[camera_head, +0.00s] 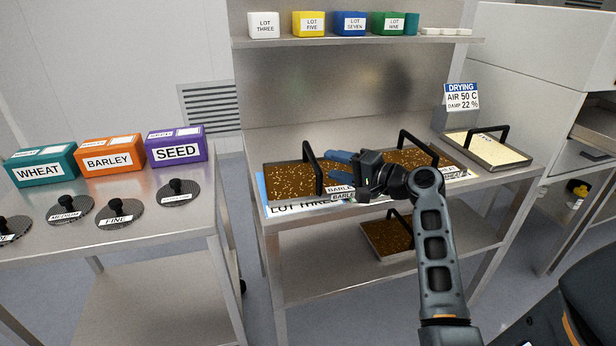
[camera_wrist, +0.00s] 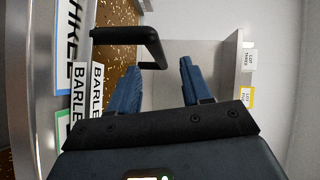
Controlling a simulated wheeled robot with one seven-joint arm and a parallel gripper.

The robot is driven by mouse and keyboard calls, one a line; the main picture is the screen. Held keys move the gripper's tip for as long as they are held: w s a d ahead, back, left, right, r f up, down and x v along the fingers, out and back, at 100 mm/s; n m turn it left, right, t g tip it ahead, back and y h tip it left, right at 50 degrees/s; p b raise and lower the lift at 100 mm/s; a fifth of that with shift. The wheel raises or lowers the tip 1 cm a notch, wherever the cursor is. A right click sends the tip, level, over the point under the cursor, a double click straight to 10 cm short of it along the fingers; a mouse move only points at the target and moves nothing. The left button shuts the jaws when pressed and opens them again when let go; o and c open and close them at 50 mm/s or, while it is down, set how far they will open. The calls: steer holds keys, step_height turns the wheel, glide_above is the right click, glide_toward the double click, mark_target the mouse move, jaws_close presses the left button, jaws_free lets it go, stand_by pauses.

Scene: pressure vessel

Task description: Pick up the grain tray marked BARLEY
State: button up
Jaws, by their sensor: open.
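The grain tray marked BARLEY (camera_head: 284,183) sits on the left part of the middle bench, holding brown grain with pale flecks. Its black arched handle (camera_head: 310,165) stands up from it. My gripper (camera_head: 335,163) is open and empty, just right of the handle, with its blue fingers pointing left at it. In the wrist view the handle (camera_wrist: 125,36) shows beyond the fingertips (camera_wrist: 162,64), and one end of it lines up with the gap between them. Two labels reading BARLE, cut off, show at the left there. My wrist hides part of the tray in the head view.
A second brown-grain tray (camera_head: 410,158) stands close to the right, with a pale-grain tray (camera_head: 487,150) farther right. Another tray (camera_head: 386,238) is on the lower shelf. An upper shelf (camera_head: 350,42) with lot boxes overhangs the back. A side table (camera_head: 180,232) holds seed boxes and round discs.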

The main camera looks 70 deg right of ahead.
steer(key=shift+f+p+x, duration=0.1)
steer(key=shift+p+x, duration=0.1)
steer(key=shift+x, duration=1.15)
steer(key=shift+f+p+x, duration=0.15)
steer(key=shift+p+x, duration=0.05)
steer(key=shift+x, duration=1.2)
steer(key=shift+a, duration=0.2)
jaws_close()
